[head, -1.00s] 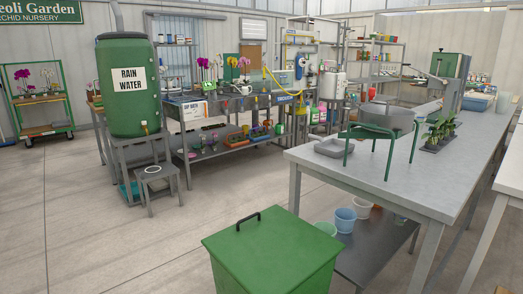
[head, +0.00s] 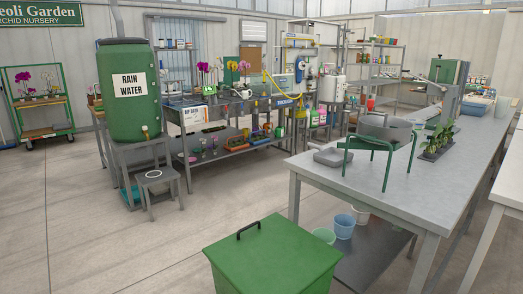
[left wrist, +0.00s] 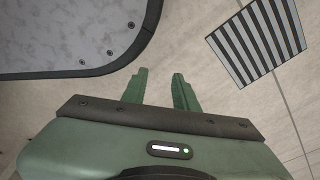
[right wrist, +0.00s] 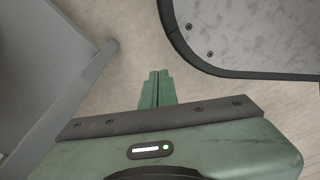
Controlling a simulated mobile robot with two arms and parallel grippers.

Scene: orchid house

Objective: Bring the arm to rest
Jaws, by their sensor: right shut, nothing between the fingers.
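In the left wrist view my left gripper (left wrist: 161,78) hangs over bare floor. Its two green fingers stand apart with nothing between them. In the right wrist view my right gripper (right wrist: 159,74) has its green fingertips together, with nothing held. It is also over open floor. Neither gripper shows in the head view, and the arm links are hidden there too.
A green lidded bin (head: 272,258) stands close in front. A grey workbench (head: 322,177) to the right bears a green stand (head: 387,150) and plants (head: 436,138). Floor at left is open. A striped grate (left wrist: 257,42) shows beside my left gripper.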

